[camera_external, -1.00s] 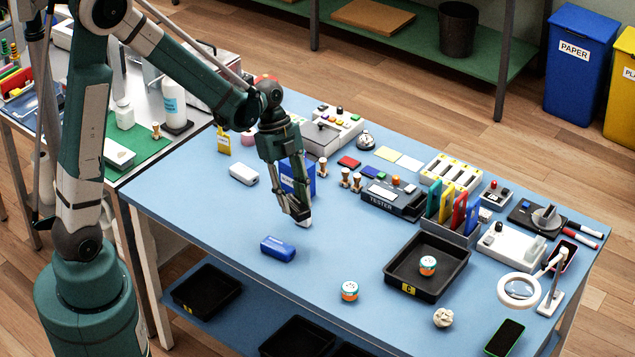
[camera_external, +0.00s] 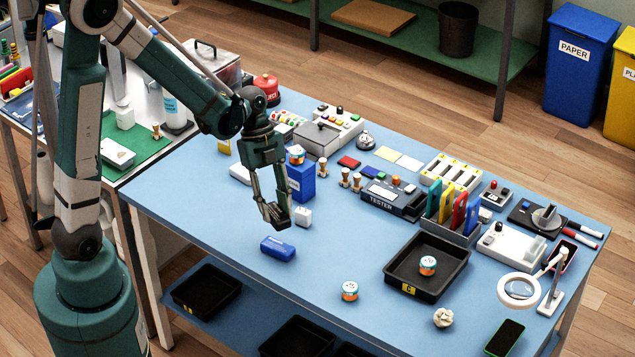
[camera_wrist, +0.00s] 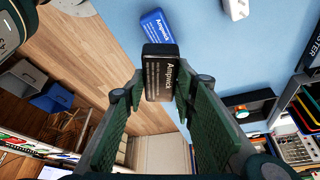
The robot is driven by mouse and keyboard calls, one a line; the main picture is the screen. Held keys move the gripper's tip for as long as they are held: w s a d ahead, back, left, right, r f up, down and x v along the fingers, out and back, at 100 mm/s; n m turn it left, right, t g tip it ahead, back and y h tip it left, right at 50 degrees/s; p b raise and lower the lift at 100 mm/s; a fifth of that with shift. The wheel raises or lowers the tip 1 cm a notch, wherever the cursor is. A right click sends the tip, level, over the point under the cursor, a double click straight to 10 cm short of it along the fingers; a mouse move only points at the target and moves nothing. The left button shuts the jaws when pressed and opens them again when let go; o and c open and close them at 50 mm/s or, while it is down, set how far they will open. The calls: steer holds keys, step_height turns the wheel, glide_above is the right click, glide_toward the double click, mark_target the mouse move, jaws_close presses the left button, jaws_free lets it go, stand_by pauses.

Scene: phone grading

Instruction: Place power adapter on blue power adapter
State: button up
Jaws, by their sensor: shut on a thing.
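A blue power adapter (camera_external: 278,248) lies on the blue table in the external view. It also shows in the wrist view (camera_wrist: 158,27), beyond my fingers. My gripper (camera_external: 280,218) is above the table, just behind and above the blue adapter. In the wrist view my gripper (camera_wrist: 160,90) is shut on a black power adapter (camera_wrist: 158,78) with white print. The black adapter is apart from the blue one in the picture, or overlaps its edge; the height gap cannot be told. In the external view the fingers largely hide the black adapter.
A white adapter (camera_external: 303,216) stands to the right of my gripper. A black tray (camera_external: 455,275) and a loose can (camera_external: 349,291) are to the right. The table left of the blue adapter is clear.

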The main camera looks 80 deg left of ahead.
mark_target(275, 221)
steer(key=shift+f+b, duration=0.35)
steer(key=shift+f, duration=1.95)
steer(key=shift+f+b, duration=0.35)
steer(key=shift+f, duration=1.7)
steer(key=shift+f, duration=0.15)
steer(key=o, duration=1)
steer(key=shift+c, duration=0.2)
steer(key=shift+p+v, duration=0.9)
steer(key=shift+v, duration=5.25)
steer(key=shift+w+d, duration=0.1)
